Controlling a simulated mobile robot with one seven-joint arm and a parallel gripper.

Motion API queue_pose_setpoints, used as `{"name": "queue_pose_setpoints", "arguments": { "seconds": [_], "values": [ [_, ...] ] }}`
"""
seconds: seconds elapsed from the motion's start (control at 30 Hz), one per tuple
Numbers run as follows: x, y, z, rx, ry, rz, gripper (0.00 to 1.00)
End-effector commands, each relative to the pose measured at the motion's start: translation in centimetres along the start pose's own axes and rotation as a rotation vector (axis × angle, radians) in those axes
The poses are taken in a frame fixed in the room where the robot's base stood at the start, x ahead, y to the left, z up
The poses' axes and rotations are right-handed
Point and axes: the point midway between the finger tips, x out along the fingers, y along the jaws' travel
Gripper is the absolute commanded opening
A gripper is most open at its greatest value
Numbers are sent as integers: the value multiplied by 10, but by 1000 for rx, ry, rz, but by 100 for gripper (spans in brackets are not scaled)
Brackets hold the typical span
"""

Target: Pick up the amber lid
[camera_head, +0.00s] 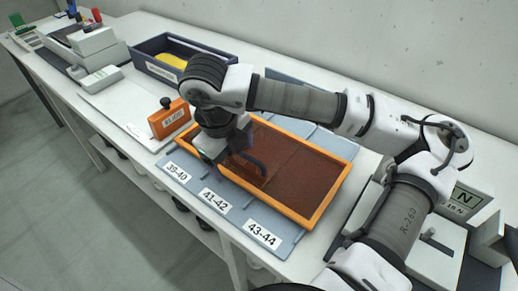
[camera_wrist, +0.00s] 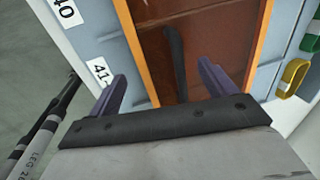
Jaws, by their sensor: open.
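The amber lid (camera_head: 312,178) is a brown see-through panel in an orange frame. It lies flat over the blue-grey tray (camera_head: 288,238) marked 39-40, 41-42 and 43-44. My gripper (camera_wrist: 162,67) is open above the left part of the lid in the head view. In the wrist view the lid (camera_wrist: 220,32) fills the upper middle, and a dark bar handle (camera_wrist: 178,62) on it shows between my two spread fingers. The fingers look apart from the handle; their height above the lid is hard to tell. My wrist hides part of the lid's left end in the head view.
An orange block (camera_head: 169,120) with a black knob stands just left of the lid. A dark blue bin (camera_head: 150,62) with something yellow is behind it. White boxes (camera_head: 93,41) stand at far left. A device marked N (camera_head: 464,199) is at right.

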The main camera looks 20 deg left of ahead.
Motion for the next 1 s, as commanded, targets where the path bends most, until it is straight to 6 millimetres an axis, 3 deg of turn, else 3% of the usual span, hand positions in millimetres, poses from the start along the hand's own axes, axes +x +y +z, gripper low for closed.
{"name": "queue_pose_setpoints", "arguments": {
  "seconds": [0.2,0.47,1.0],
  "values": [
    [24,0,-1,-1,-1,2,84],
    [27,0,-1,0,-2,-1,84],
    [27,0,-1,0,0,1,13]
  ]
}}
